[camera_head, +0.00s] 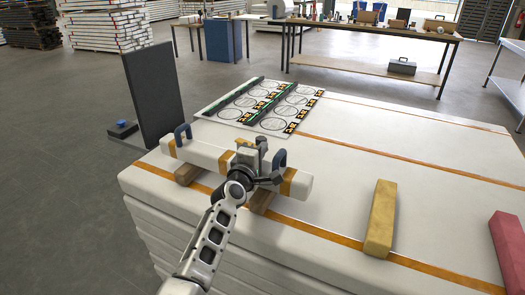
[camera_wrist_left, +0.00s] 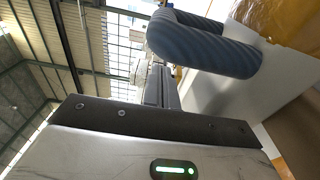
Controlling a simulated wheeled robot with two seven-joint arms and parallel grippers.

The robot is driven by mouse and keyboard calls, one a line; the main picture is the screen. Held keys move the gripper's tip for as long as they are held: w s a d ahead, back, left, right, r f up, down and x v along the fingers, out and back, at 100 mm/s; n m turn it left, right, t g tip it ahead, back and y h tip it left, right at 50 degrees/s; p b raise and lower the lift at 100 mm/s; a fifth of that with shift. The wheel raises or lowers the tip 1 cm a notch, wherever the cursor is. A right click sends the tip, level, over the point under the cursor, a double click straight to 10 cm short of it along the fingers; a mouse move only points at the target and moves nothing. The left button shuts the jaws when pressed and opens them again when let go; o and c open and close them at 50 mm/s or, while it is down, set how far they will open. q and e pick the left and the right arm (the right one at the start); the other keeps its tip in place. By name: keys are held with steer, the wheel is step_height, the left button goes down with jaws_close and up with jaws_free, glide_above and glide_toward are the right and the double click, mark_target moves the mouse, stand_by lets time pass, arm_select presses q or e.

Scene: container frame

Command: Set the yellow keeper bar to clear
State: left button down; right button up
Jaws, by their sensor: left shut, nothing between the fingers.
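A yellow bar (camera_head: 381,219) lies by itself on the white stacked surface, right of centre in the head view. A white beam (camera_head: 207,155) with orange bands and two blue handles rests on wooden blocks left of it. My left gripper (camera_head: 258,160) is at the beam's right part, close to the right blue handle (camera_head: 280,160). It is shut and empty, and it hides part of the beam. In the left wrist view a blue handle (camera_wrist_left: 205,42) loops close in front, beside an orange-yellow band (camera_wrist_left: 285,22). My right gripper is out of view.
A panel with printed circles (camera_head: 262,105) lies behind the beam. A red bar (camera_head: 509,250) lies at the right edge. White surface is clear around the yellow bar.

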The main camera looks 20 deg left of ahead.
arm_select(q)
steer(key=shift+s, duration=0.25)
steer(key=s+p, duration=0.4)
steer(key=s, duration=1.1)
steer(key=shift+s+a+p, duration=0.25)
steer(key=shift+a+p, duration=0.05)
steer(key=shift+a, duration=0.15)
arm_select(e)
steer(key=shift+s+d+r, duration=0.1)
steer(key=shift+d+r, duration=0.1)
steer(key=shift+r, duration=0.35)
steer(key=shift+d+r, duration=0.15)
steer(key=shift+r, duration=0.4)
